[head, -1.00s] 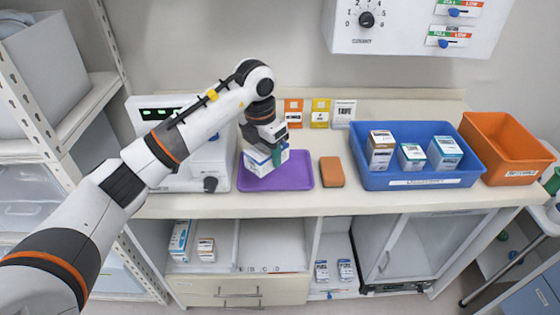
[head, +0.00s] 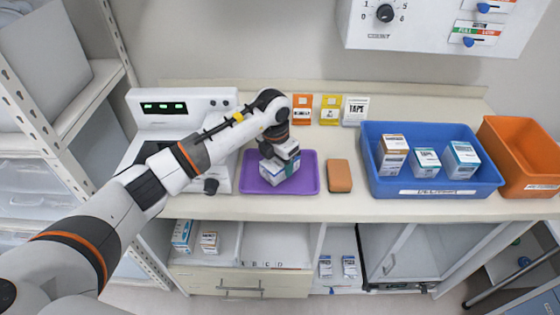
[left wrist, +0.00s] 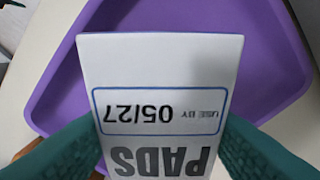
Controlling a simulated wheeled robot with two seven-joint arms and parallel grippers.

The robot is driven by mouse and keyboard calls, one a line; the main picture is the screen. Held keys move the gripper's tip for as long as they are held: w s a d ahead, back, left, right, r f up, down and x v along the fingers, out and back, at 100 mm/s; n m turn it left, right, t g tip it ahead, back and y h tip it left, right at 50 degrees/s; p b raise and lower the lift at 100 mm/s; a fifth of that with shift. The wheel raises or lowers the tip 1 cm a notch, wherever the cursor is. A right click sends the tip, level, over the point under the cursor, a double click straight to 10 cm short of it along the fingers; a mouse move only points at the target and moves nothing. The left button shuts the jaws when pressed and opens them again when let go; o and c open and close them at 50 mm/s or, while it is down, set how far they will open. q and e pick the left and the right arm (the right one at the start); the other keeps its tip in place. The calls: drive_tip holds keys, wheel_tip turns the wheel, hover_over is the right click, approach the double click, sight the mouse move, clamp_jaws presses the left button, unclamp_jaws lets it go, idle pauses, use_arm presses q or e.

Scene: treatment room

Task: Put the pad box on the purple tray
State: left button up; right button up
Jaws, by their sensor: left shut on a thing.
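The pad box (head: 273,173) is white with a blue band, and it is over the purple tray (head: 308,182) on the counter. In the left wrist view the pad box (left wrist: 160,88) shows the upside-down print "PADS" and "USE BY 05/27", with the purple tray (left wrist: 262,50) behind it. My left gripper (head: 283,160) is shut on the box, and its green fingers (left wrist: 160,150) press on both sides. I cannot tell whether the box's base touches the tray. My right gripper is not in view.
An orange-brown block (head: 340,176) lies right of the tray. A blue bin (head: 432,187) with several boxes and an orange bin (head: 520,150) stand further right. A white device (head: 180,120) with green displays stands at the left. Label cards (head: 329,110) stand behind.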

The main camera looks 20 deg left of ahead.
use_arm(q)
drive_tip(key=shift+f, duration=0.3)
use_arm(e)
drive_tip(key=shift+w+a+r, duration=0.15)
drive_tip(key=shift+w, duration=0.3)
use_arm(q)
drive_tip(key=o, duration=0.7)
drive_tip(key=shift+f, duration=0.1)
drive_tip(key=shift+c, duration=0.2)
drive_tip(key=o, duration=0.3)
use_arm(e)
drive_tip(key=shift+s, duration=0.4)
